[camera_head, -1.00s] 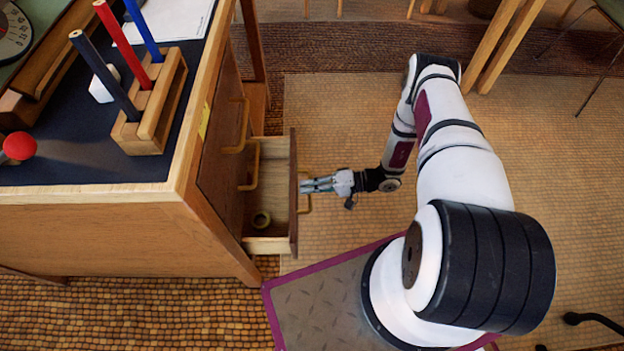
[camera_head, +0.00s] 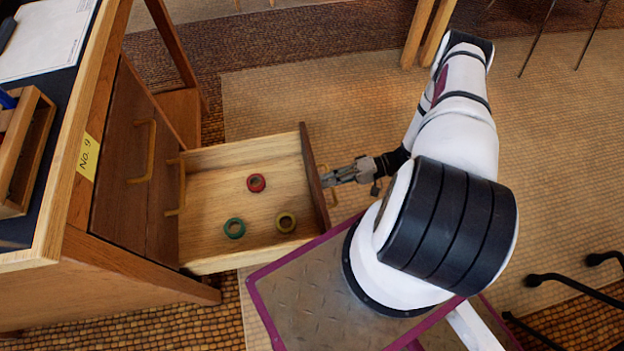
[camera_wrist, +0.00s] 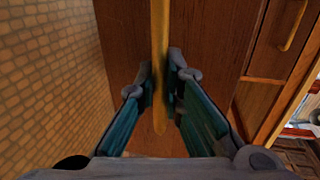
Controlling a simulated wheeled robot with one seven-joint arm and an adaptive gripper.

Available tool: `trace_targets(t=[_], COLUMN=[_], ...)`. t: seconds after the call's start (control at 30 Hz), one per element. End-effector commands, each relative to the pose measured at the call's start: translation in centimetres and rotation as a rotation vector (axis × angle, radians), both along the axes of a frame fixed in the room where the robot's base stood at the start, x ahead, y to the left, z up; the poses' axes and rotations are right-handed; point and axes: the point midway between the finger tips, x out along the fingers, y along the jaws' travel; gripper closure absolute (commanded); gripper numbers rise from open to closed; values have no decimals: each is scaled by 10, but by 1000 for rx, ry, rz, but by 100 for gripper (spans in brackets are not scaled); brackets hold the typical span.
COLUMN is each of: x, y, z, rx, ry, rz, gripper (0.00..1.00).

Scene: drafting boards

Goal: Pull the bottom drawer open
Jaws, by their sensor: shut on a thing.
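The bottom drawer (camera_head: 207,212) stands far out of the wooden cabinet (camera_head: 112,262) in the head view, its pale inside showing. My gripper (camera_head: 326,179) is at the outer side of the drawer's dark front (camera_head: 314,182). In the wrist view, my gripper (camera_wrist: 161,88) has its two fingers closed around the upright bar of the drawer handle (camera_wrist: 160,45). The handle's far end is partly hidden in the head view.
Two upper handles (camera_head: 145,150) (camera_head: 178,187) are on closed fronts above the open drawer. A yellow "No. 9" label (camera_head: 88,158) is on the cabinet edge. Dark chair legs (camera_head: 575,285) are at the lower right. Open floor matting lies beyond the drawer.

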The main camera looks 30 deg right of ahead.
Motion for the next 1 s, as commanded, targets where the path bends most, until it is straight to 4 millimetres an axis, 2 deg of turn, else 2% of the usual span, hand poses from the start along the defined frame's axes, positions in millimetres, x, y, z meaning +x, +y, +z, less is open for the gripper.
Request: trace_targets(t=[0.2, 0.6, 0.7, 0.73, 1.0], x=[-9, -10, -10, -10, -10], y=[-15, -17, -17, -17, -16], z=[-1, -1, -1, -1, 0], rx=[-5, -4, -4, -4, -2], ry=[0, 0, 0, 0, 1], rz=[-2, -1, -1, -1, 0], gripper=[100, 100, 73, 70, 70])
